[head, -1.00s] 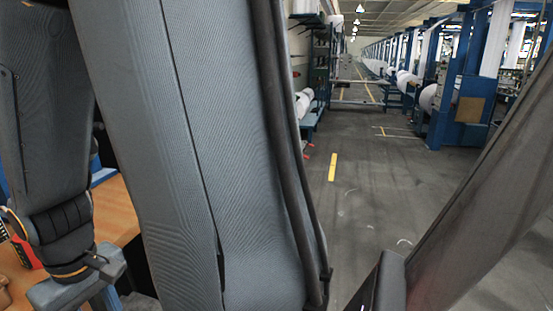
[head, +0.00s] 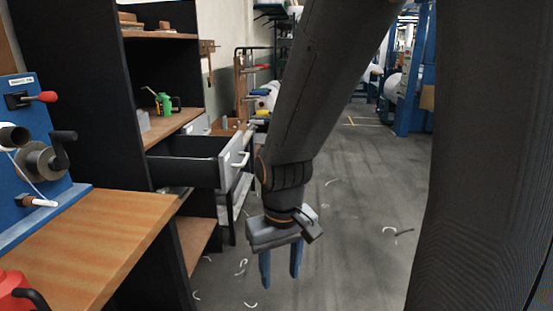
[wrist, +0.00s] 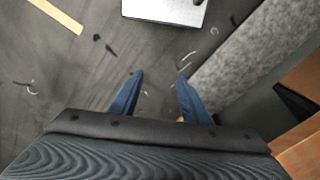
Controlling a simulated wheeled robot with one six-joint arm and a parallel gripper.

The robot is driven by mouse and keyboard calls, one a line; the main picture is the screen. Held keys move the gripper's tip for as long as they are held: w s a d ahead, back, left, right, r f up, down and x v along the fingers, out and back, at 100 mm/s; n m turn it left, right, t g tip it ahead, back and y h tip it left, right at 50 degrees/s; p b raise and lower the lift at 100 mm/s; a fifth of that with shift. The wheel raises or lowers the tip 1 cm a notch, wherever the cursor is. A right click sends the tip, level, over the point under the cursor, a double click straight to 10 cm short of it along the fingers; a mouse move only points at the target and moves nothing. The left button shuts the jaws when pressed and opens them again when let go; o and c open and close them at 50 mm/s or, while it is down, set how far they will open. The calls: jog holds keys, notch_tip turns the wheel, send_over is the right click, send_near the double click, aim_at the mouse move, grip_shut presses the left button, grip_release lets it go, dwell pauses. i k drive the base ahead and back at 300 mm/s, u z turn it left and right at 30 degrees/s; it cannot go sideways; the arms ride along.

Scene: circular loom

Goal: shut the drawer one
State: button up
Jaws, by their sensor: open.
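The drawer (head: 234,157) stands pulled out of the dark cabinet in the head view. Its grey front has a pale handle and a small label, and its dark inside shows. I cannot read the label. My gripper (head: 280,278) hangs to the right of and below the drawer front in the picture, blue fingers pointing down, apart and empty. No contact with the drawer shows. The fingers also show spread in the wrist view (wrist: 160,76), over the floor, with nothing between them. I cannot make out the drawer's handle in the wrist view.
A wooden workbench (head: 90,240) with a blue crank device (head: 35,145) is at left. A green can (head: 165,103) stands on the cabinet shelf above the drawer. A rack (head: 243,85) stands beyond. The floor (head: 350,240) right of the drawer is clear except for scraps.

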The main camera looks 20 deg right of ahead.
aim_at(176, 160)
jog(key=z, duration=1.65)
jog(key=i, duration=0.7)
jog(key=u, duration=2.4)
